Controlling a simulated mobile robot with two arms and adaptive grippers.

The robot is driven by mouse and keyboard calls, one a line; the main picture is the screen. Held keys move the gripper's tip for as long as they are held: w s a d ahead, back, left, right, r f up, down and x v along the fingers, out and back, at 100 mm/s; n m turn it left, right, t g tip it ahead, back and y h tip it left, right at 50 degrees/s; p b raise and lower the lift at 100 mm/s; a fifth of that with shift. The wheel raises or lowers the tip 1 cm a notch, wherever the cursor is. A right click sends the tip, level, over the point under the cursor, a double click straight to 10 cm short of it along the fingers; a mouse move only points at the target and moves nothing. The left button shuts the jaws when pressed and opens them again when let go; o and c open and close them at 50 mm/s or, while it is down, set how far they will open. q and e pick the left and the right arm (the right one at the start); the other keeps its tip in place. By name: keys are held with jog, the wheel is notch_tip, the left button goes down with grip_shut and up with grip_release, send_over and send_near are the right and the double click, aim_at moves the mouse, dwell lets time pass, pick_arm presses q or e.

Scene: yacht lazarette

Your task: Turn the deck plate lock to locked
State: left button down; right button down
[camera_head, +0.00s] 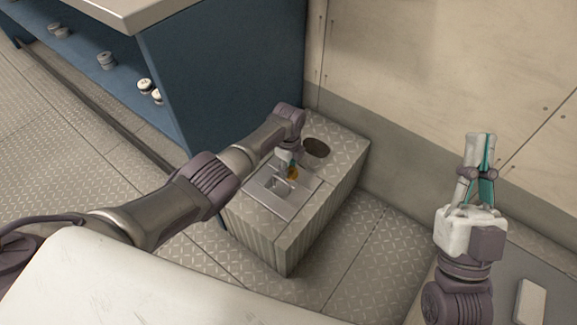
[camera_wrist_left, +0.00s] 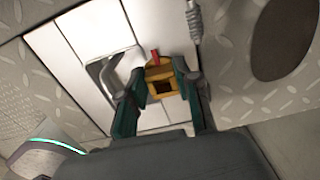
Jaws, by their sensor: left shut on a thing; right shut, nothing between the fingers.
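The deck plate (camera_head: 268,203) is a silver panel set into the top of a low diamond-plate block. It has a recessed metal handle, and it also shows in the left wrist view (camera_wrist_left: 75,45). The deck plate lock (camera_head: 293,173) is a small yellow knob with a red tab, clearest in the left wrist view (camera_wrist_left: 161,83). My left gripper (camera_head: 288,166) is shut on the lock, one teal finger on each side of it. Lettering or marks around the lock are not readable. My right gripper (camera_head: 481,139) is shut and empty, raised at the right, away from the block.
A round dark opening (camera_head: 316,150) is in the block (camera_head: 312,222) behind the plate. A blue cabinet (camera_head: 225,85) with small round items on its shelf stands at the left. A wall closes the back. A pale block (camera_head: 530,302) lies at lower right.

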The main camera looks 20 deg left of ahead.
aim_at(289, 168)
pick_arm(q)
jog(key=c, duration=0.8)
grip_release()
notch_tip(289, 168, up, 12)
jog(key=shift+r, duration=0.1)
jog(key=shift+f, duration=0.2)
